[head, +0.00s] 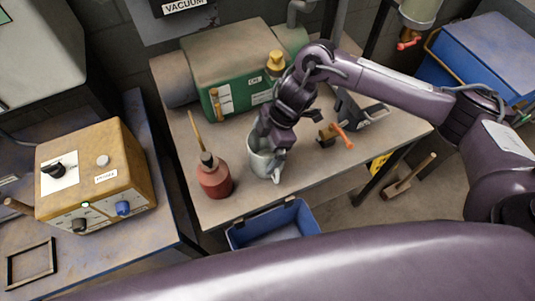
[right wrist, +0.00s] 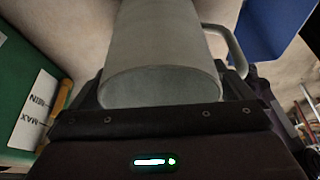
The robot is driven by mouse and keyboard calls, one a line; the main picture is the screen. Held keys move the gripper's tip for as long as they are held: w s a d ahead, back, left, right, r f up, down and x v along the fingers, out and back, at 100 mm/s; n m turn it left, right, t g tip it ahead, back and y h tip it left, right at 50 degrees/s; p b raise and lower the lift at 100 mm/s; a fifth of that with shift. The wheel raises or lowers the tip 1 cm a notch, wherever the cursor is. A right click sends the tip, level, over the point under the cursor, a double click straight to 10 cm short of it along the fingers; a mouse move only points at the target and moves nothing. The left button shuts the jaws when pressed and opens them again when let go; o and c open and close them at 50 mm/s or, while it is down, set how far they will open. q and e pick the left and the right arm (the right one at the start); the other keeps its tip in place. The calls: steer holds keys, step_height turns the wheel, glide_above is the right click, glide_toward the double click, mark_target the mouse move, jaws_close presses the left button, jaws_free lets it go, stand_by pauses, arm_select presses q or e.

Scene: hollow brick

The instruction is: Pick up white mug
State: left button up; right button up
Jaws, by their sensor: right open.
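The white mug (head: 262,163) stands on the workbench near its front edge, partly hidden behind my right gripper (head: 270,143). Its handle (head: 277,177) shows low at the front right. In the right wrist view the mug (right wrist: 162,60) fills the upper middle, with its rim toward the camera and its handle (right wrist: 232,52) on the right. My right gripper is open, with its fingers down at the mug. The finger parts show on both sides of the mug in the right wrist view; contact cannot be told. My left gripper is not in view.
A red bottle with a thin spout (head: 214,178) stands just left of the mug. A green box (head: 232,75) is behind. An orange-handled tool (head: 338,136) lies to the right. A blue bin (head: 274,226) is below the bench's front edge.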

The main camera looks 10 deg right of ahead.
steer(key=shift+c, duration=0.4)
steer(key=c, duration=1)
steer(key=shift+r, duration=0.1)
